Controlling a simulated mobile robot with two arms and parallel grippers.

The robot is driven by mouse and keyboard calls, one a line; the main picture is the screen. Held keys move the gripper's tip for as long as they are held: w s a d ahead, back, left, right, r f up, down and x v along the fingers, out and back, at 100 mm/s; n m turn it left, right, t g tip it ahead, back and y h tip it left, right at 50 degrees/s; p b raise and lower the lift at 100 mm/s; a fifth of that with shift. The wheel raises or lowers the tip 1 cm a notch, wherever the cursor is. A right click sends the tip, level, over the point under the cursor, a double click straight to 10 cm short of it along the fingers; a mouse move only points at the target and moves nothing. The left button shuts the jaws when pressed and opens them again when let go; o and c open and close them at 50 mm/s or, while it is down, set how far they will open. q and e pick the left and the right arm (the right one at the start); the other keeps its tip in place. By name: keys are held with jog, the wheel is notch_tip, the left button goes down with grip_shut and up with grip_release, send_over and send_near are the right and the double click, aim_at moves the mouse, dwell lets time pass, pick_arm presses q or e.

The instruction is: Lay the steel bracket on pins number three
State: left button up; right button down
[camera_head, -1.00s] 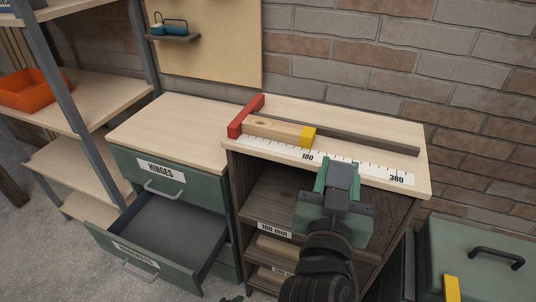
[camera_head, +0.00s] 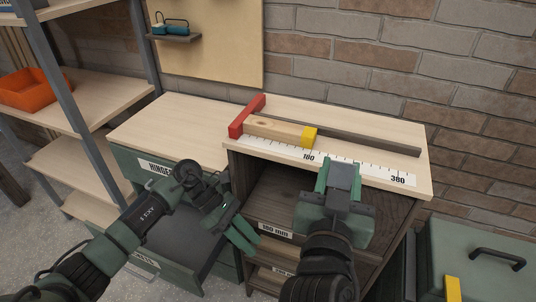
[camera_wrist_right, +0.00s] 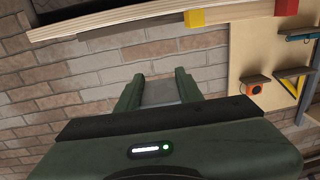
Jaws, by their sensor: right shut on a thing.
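My right gripper (camera_head: 342,172) is in front of the bench with the ruler, its green fingers shut on a flat grey metal piece, which looks like the steel bracket (camera_head: 342,180). The piece also shows between the fingers in the right wrist view (camera_wrist_right: 160,92). My left gripper (camera_head: 240,233) is over the front of the open drawer (camera_head: 185,236), low and left of the right one. Its fingers are small and angled, so their gap is unclear. I cannot make out any numbered pins.
The bench top (camera_head: 375,128) carries a red stop (camera_head: 247,116), a wood block (camera_head: 277,128), a yellow block (camera_head: 310,137) and a ruler strip (camera_head: 350,166). The hinge cabinet top (camera_head: 165,130) is clear. A board (camera_head: 215,45) with a small shelf hangs behind. A green box (camera_head: 480,260) stands right.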

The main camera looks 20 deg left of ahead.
pick_arm(q)
jog(key=d+r+m+t+h, duration=0.1)
jog(key=d+r+h, duration=0.15)
jog(key=r, duration=0.65)
jog(key=d+r+t+h, duration=0.1)
jog(key=d+r+h, duration=0.15)
jog(key=r, duration=0.75)
pick_arm(e)
jog(key=shift+d, duration=0.1)
pick_arm(q)
jog(key=h, duration=0.3)
send_near(339, 186)
notch_tip(339, 186, up, 3)
jog(key=a, duration=0.2)
jog(key=d, duration=1.2)
grip_shut()
jog(key=shift+w, duration=0.1)
pick_arm(e)
jog(key=c, duration=0.8)
grip_release()
jog(key=shift+c, duration=0.2)
